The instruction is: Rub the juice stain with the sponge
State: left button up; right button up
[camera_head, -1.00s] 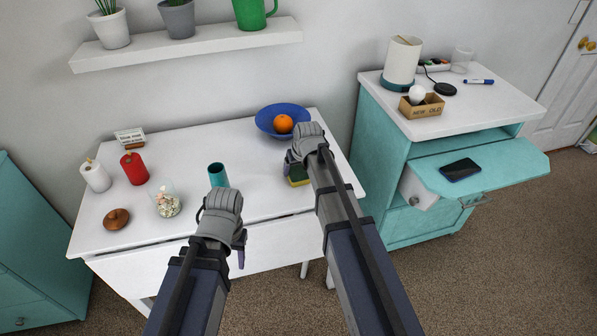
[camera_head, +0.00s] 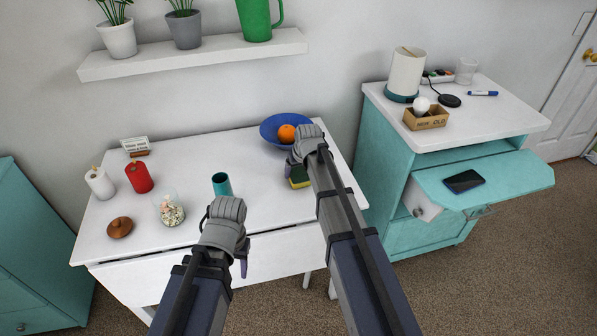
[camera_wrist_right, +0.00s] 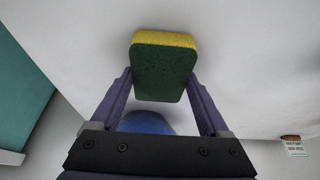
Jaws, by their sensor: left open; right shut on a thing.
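My right gripper (camera_head: 292,166) is shut on a sponge (camera_head: 299,181), at the right part of the white table (camera_head: 190,158). In the right wrist view the sponge (camera_wrist_right: 163,70) sits between the two fingers, its dark green face toward the camera and its yellow side at the top. I cannot tell whether it touches the table. My left gripper (camera_head: 239,250) is open and empty near the table's front edge. I see no juice stain in either view; my arms hide part of the table.
A blue bowl (camera_head: 270,133) with an orange (camera_head: 287,133) stands behind the right gripper. A teal cup (camera_head: 221,185) stands near the left gripper. A glass jar (camera_head: 172,212), wooden lid (camera_head: 120,228), red candle (camera_head: 139,177) and white candle (camera_head: 99,183) are further left. The table's middle is clear.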

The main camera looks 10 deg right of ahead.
jog(key=shift+r+p, duration=2.6)
jog(key=shift+r, duration=0.25)
notch_tip(320, 180, up, 3)
jog(key=p, duration=0.3)
jog(key=shift+r, duration=0.1)
jog(key=shift+s, duration=0.15)
